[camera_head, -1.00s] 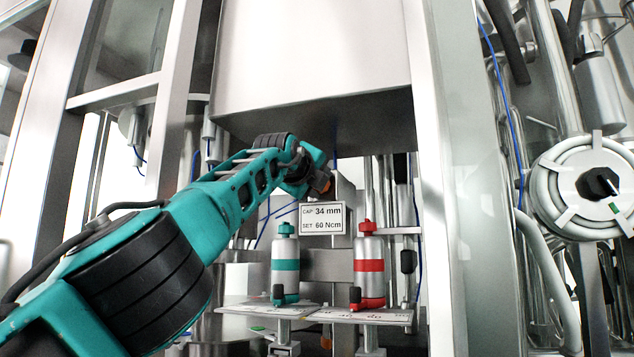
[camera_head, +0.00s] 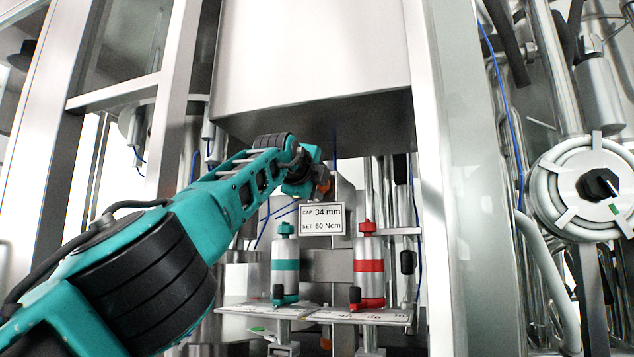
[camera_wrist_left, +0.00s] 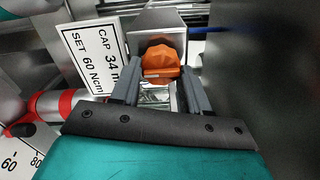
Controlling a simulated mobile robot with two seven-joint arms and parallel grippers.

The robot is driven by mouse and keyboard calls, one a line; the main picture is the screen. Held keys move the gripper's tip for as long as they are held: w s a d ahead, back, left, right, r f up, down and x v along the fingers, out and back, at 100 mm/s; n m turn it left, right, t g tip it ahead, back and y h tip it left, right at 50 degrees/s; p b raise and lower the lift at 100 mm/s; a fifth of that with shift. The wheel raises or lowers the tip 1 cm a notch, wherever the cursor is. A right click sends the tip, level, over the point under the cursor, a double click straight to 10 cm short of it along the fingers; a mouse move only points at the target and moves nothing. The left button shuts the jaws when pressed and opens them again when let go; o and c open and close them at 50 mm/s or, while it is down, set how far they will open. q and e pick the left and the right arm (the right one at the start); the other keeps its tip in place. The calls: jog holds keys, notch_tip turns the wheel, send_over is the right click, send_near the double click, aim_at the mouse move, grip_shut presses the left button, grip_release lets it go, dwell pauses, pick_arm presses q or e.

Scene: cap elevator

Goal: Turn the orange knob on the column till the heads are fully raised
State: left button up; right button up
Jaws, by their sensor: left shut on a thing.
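The orange knob (camera_wrist_left: 162,62) sits on the column between the two fingers of my left gripper (camera_wrist_left: 158,88) in the left wrist view. The gripper is shut on the knob. In the head view my left arm reaches in from the left, and only a bit of the orange knob (camera_head: 324,187) shows beyond my left gripper (camera_head: 316,180). The grey column block (camera_wrist_left: 155,22) stands behind the knob. The heads themselves I cannot make out. My right gripper is not in view.
A sign (camera_head: 322,219) reading CAP 34 mm, SET 60 Ncm is close to the knob. A teal tool (camera_head: 285,265) and a red tool (camera_head: 368,265) stand below on a marked plate (camera_head: 330,315). A large steel housing (camera_head: 312,60) hangs above. A machine post (camera_head: 436,180) is at the right.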

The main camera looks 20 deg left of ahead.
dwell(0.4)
pick_arm(q)
jog(key=o, duration=1.1)
jog(key=shift+c, duration=0.2)
jog(key=shift+a, duration=0.1)
